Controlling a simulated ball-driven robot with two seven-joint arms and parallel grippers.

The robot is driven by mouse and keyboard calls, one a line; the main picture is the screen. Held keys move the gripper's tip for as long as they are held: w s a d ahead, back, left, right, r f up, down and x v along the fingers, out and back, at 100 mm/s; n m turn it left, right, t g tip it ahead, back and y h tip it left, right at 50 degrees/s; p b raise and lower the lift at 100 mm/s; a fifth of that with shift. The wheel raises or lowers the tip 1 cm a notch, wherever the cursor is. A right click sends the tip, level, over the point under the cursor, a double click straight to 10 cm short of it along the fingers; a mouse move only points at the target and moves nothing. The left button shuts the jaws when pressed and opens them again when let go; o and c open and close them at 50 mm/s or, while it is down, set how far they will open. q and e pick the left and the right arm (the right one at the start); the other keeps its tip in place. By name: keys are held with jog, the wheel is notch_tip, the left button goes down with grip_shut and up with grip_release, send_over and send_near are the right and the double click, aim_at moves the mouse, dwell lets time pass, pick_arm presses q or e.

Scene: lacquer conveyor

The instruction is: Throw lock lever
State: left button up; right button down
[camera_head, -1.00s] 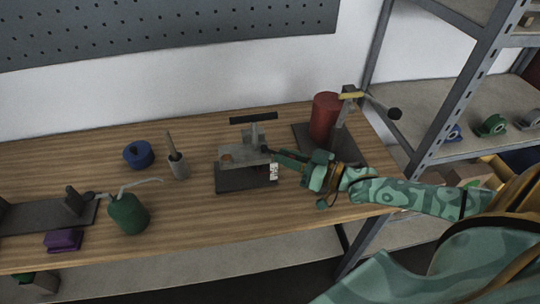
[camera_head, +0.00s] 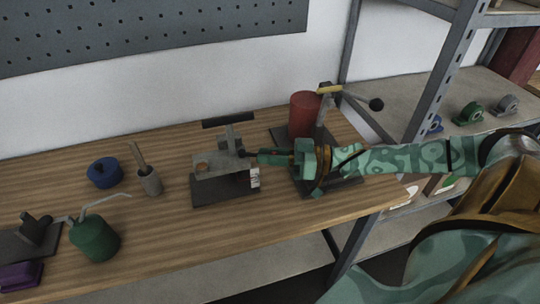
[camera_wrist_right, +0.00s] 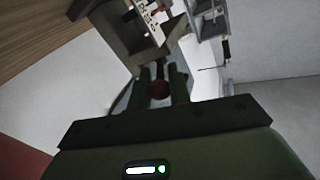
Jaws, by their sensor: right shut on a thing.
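The lock fixture (camera_head: 222,186) stands mid-bench, a dark base with a grey metal block (camera_head: 222,162) and an upright bracket on top. A black bar (camera_head: 228,120) shows behind the bracket. My right gripper (camera_head: 247,154) reaches in from the right at the block's right side. In the right wrist view its fingers (camera_wrist_right: 160,88) are shut around a dark reddish round knob (camera_wrist_right: 160,90), which looks like the lever's end. The rest of the lever is mostly hidden by the fingers. My left gripper is not in view.
A metal shelf (camera_head: 448,90) is at right.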

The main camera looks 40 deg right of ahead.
jog(key=c, duration=1.3)
grip_release()
jog(key=shift+p+v, duration=2.25)
jog(key=shift+v, duration=5.9)
jog(key=shift+c, duration=0.4)
